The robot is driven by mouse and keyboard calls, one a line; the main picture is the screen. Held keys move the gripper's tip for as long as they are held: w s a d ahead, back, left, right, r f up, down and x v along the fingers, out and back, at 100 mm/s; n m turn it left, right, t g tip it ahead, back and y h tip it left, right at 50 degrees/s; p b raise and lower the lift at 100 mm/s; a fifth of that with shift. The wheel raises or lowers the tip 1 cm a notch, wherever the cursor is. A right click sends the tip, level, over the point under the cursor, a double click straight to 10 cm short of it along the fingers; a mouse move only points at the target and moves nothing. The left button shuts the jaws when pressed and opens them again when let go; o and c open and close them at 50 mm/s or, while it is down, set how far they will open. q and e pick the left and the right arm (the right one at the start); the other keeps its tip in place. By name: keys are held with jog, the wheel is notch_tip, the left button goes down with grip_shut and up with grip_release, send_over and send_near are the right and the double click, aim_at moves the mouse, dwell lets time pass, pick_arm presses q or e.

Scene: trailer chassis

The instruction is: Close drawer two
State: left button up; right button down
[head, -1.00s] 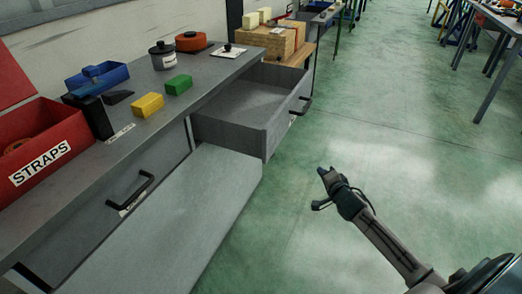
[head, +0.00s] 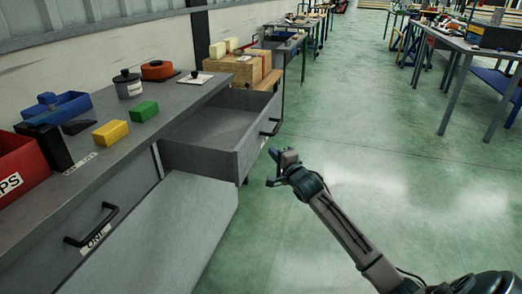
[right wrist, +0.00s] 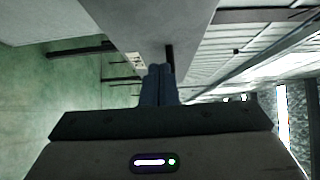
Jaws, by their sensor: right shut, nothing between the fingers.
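Drawer two (head: 205,158) is the open grey drawer at the far end of the bench; it stands pulled out and looks empty inside. Its black handle (head: 271,127) is on the front, at the right. My right gripper (head: 278,167) is shut and empty, just in front of the drawer front and slightly below the handle in the head view, with a gap seeming to remain. In the right wrist view, its fingers (right wrist: 158,84) are together and point toward a grey surface with a small label (right wrist: 133,61); contact cannot be told. My left gripper is out of view.
Drawer one, with its handle (head: 92,226), is shut nearer me. A flat grey panel (head: 165,235) juts out below. The benchtop holds a yellow block (head: 110,133), a green block (head: 144,111) and a red bin (head: 20,170). Green floor (head: 390,190) at right is clear.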

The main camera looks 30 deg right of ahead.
aim_at(255, 144)
jog(key=shift+w+a, duration=0.4)
jog(key=shift+w, duration=0.35)
jog(key=shift+w+a, duration=0.45)
jog(key=shift+w, duration=0.3)
jog(key=shift+w+a, duration=0.4)
jog(key=shift+w, duration=0.35)
